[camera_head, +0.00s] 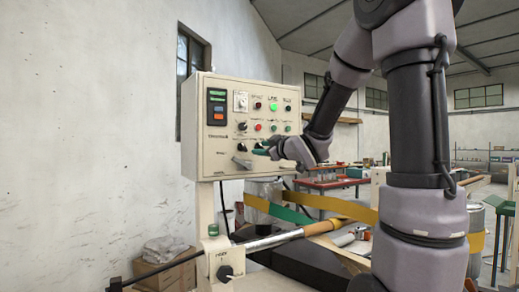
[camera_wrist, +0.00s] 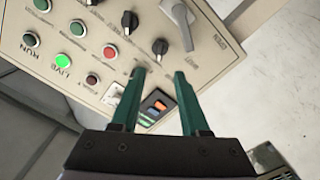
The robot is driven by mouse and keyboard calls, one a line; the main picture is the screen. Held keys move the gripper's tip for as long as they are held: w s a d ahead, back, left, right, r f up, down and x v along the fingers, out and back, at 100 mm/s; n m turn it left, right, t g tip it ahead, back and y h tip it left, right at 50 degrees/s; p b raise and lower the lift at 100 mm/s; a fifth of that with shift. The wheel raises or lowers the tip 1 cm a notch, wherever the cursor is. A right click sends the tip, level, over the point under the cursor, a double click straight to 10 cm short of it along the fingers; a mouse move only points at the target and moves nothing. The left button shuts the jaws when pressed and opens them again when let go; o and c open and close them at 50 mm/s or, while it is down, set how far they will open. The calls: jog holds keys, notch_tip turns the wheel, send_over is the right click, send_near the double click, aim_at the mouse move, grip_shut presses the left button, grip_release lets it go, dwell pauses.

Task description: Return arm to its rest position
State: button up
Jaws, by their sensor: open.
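My gripper (camera_head: 262,149) is in front of the lower middle of a beige control panel (camera_head: 205,165) in the head view. In the wrist view, the two green fingers of my gripper (camera_wrist: 158,80) are spread apart with nothing between them. The panel (camera_wrist: 45,60) fills the upper left of that view, with knobs, buttons and a lit green light (camera_wrist: 70,60). A grey lever handle (camera_wrist: 180,25) shows beyond the fingers. I cannot tell whether the fingertips touch the panel. My arm reaches in from the upper right of the head view, bent at the elbow.
A small box with a knob (camera_head: 222,268) hangs below the panel. A red table (camera_head: 330,183) stands behind.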

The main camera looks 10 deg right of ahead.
dwell(0.3)
jog(key=s+d+f+m+g+h, duration=0.2)
jog(key=s+d+m+h, duration=0.1)
jog(key=s+m, duration=0.25)
jog(key=s+d+f+m+g+h, duration=0.1)
jog(key=s+d+m+g+h, duration=0.3)
jog(key=s, duration=0.3)
jog(key=s+a+f+m+g+y, duration=0.1)
jog(key=s+a+f+m+g, duration=0.1)
jog(key=s, duration=0.6)
jog(key=s+a+f+m+g+y, duration=0.2)
jog(key=s+f+m, duration=0.1)
jog(key=s, duration=0.5)
jog(key=shift+s+a+f+y, duration=0.15)
jog(key=shift+s+a+y, duration=0.15)
jog(key=shift+s+a, duration=0.1)
